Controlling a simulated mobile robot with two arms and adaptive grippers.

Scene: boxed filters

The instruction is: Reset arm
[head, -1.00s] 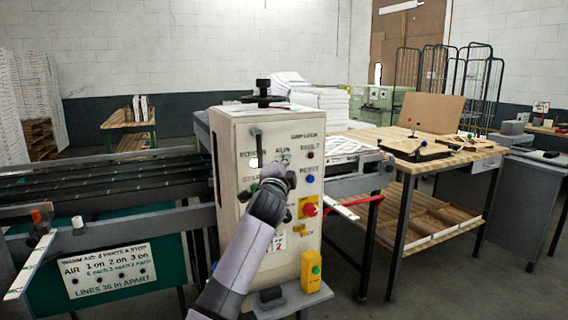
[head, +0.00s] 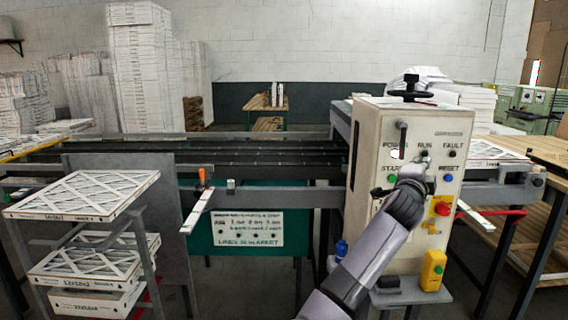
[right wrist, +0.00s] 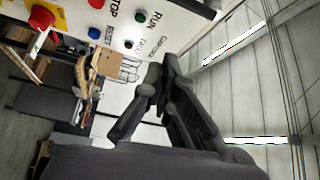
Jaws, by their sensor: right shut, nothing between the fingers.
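My right gripper (head: 415,172) is in front of the upper face of the cream control box (head: 418,250), near its RUN and RESET labels. In the right wrist view its dark fingers (right wrist: 160,78) are shut together with nothing between them. I cannot tell from the head view whether the fingertips touch the panel. The box carries a green START button (head: 393,179), a blue RESET button (head: 447,178) and a red stop button (head: 441,208) on a yellow plate. The stop button also shows in the right wrist view (right wrist: 42,17). My left gripper is not in view.
A rack with boxed filters (head: 85,192) stands at the left. A conveyor (head: 290,160) runs behind, with a lettered sign (head: 248,230) below it. A wooden table (head: 545,150) stands at the right. A yellow switch box (head: 432,270) sits low on the control box.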

